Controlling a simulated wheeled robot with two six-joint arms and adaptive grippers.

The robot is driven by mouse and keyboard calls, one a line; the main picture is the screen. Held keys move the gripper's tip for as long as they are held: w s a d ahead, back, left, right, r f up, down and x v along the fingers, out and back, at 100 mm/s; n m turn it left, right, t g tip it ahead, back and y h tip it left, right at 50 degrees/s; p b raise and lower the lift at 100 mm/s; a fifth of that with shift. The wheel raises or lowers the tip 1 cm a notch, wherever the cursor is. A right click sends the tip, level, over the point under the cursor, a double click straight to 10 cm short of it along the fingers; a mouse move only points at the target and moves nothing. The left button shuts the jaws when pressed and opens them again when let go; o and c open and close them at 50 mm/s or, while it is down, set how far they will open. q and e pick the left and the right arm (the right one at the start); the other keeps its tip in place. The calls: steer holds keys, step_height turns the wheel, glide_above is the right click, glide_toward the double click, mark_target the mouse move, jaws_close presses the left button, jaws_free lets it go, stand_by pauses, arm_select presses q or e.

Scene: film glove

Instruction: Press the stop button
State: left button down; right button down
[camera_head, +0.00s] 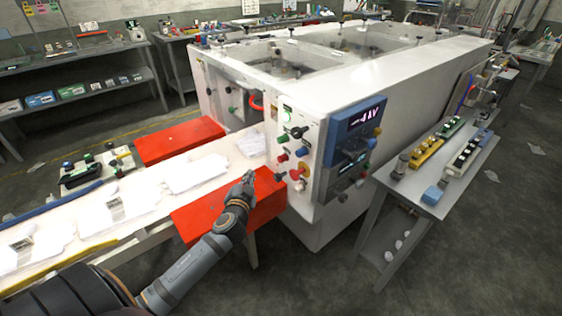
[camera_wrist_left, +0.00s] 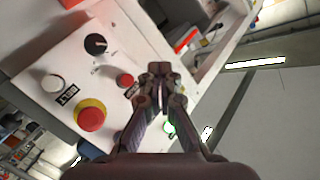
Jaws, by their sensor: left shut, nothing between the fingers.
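The machine's white control panel (camera_head: 283,140) carries several buttons and knobs. A large red mushroom button on a yellow ring (camera_head: 296,173) sits low on it; in the left wrist view this button (camera_wrist_left: 90,116) is at the left. A smaller red button (camera_wrist_left: 124,80) is closer to the fingers, with a small dark label beside it. I cannot read for certain which label says stop. My left gripper (camera_head: 249,177) is shut and empty, in front of the panel and left of the large button. In the left wrist view its fingers (camera_wrist_left: 160,70) appear apart from both red buttons. My right gripper is not in view.
A black knob (camera_wrist_left: 95,44), a white button (camera_wrist_left: 52,83) and a lit green button (camera_wrist_left: 169,128) lie close around. A blue-framed display (camera_head: 351,148) is right of the panel. A red box-like cover (camera_head: 215,212) is below my arm. A grey side table (camera_head: 430,195) stands at right.

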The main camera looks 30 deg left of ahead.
mark_target(283, 158)
arm_select(q)
steer(key=w+d, duration=0.3)
steer(key=w, duration=0.5)
steer(key=shift+d+b, duration=0.15)
steer(key=shift+b, duration=0.2)
steer(key=shift+w, duration=0.2)
stand_by(1.1)
steer(key=shift+w+d, duration=0.2)
steer(key=shift+w, duration=0.1)
steer(key=shift+w+d, duration=0.15)
steer(key=shift+w, duration=0.2)
stand_by(0.6)
steer(key=shift+s, duration=0.1)
steer(key=shift+s+a, duration=0.35)
steer(key=shift+s, duration=0.35)
